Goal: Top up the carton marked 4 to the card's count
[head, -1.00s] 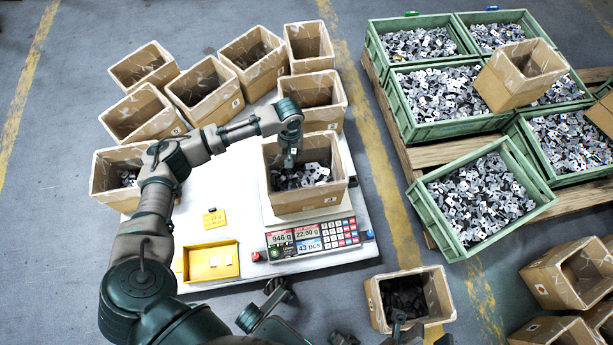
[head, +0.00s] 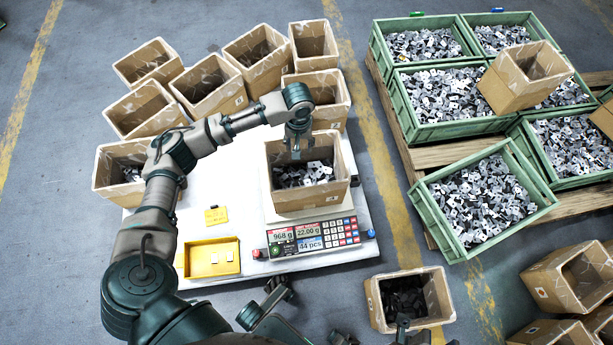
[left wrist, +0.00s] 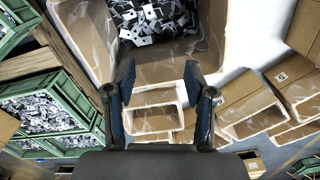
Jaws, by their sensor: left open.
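A cardboard carton (head: 305,199) stands on the scale, with many small grey stamped parts (head: 303,174) inside. I cannot read a number on it. My left gripper (head: 297,151) points down over its opening; in the left wrist view the gripper (left wrist: 160,72) is open with nothing between its fingers. The scale display (head: 309,239) reads 968 g, 22.00 g and 44 pcs. A yellow card (head: 215,216) lies on the white bench, its writing too small to read. A dark part at the bottom edge (head: 403,324) may be my right gripper; its fingers are not clear.
A yellow tray (head: 212,275) with a few pieces sits left of the display. Several cartons (head: 207,88) crowd the bench's far and left sides. Green crates (head: 484,244) full of parts stand right on a pallet. Another carton (head: 447,297) stands at the front.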

